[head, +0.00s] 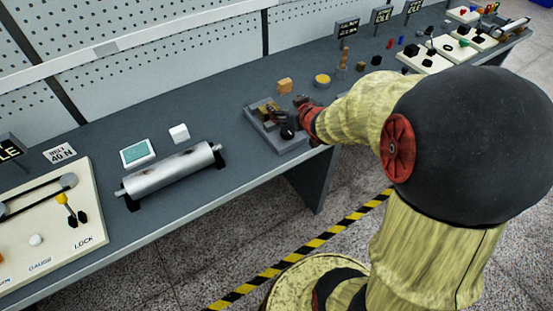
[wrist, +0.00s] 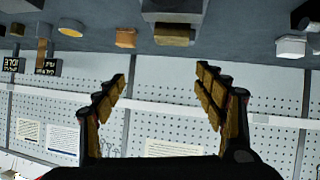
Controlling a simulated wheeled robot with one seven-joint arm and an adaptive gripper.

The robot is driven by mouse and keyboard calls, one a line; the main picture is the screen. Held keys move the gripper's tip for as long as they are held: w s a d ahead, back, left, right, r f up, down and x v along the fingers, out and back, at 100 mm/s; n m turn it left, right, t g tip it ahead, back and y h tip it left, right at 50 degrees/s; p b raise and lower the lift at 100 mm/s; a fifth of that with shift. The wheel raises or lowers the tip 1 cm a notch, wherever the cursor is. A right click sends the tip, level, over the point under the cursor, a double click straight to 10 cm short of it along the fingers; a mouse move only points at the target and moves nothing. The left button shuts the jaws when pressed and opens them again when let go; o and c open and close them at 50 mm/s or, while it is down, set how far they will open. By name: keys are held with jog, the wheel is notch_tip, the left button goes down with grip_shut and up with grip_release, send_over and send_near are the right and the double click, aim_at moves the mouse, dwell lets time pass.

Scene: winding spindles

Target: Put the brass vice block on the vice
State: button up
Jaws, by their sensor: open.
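The grey vice (head: 290,145) stands on the bench, left of my gripper (head: 286,109) in the head view. A brass-coloured block (head: 263,108), seemingly the brass vice block, shows at the vice's far side. My fingers partly hide this area. In the inverted wrist view, the brass block (wrist: 175,36) shows against the grey vice (wrist: 172,6) and appears to be on it; how well it is seated cannot be told. My gripper (wrist: 161,72) is open and empty, its fingertips apart from the block.
An orange block (head: 285,86) and a yellow round piece (head: 322,80) stand behind the vice. A metal roller (head: 170,172) and a white cube (head: 179,133) lie to the left. The pegboard wall (head: 180,45) is behind the bench. Bare bench top lies between roller and vice.

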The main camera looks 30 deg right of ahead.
jog(key=s+a+r+m+g+h, duration=0.1)
jog(key=s+a+r+g, duration=0.2)
jog(key=s+a+r, duration=0.4)
jog(key=s+a+r+g+y, duration=0.1)
jog(key=s+a, duration=0.5)
jog(key=s, duration=0.3)
jog(key=s+a+n+g+y, duration=0.1)
jog(key=s+a+g+y, duration=0.1)
jog(key=s+a, duration=0.4)
jog(key=s, duration=0.4)
jog(key=shift+a+r, duration=0.3)
jog(key=shift+r, duration=0.1)
jog(key=shift+d, duration=0.1)
